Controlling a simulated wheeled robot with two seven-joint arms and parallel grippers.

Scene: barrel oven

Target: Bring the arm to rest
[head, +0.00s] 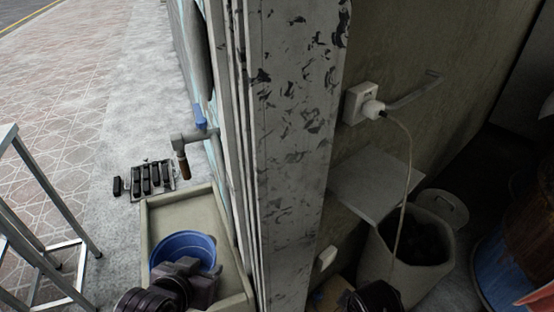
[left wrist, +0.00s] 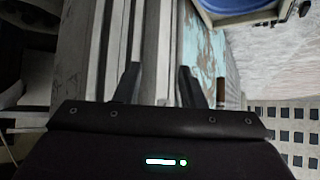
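My left arm comes in at the bottom left of the head view. My left gripper (head: 196,277) is over the near part of a blue bowl (head: 182,248) and hides part of it. In the left wrist view the two fingers of my left gripper (left wrist: 158,84) stand apart with nothing between them. Behind them are the pale wall edge and peeling blue-green paint. A dark round part at the bottom edge of the head view may be my right arm. No right gripper fingers show.
A peeling pillar (head: 291,150) stands in the middle. The bowl sits in a beige tray (head: 160,206). A metal frame (head: 45,245) is at left. A shelf (head: 372,184), a plugged-in cable (head: 408,165) and a bin (head: 390,243) are at right. Pavement (head: 110,85) at upper left is clear.

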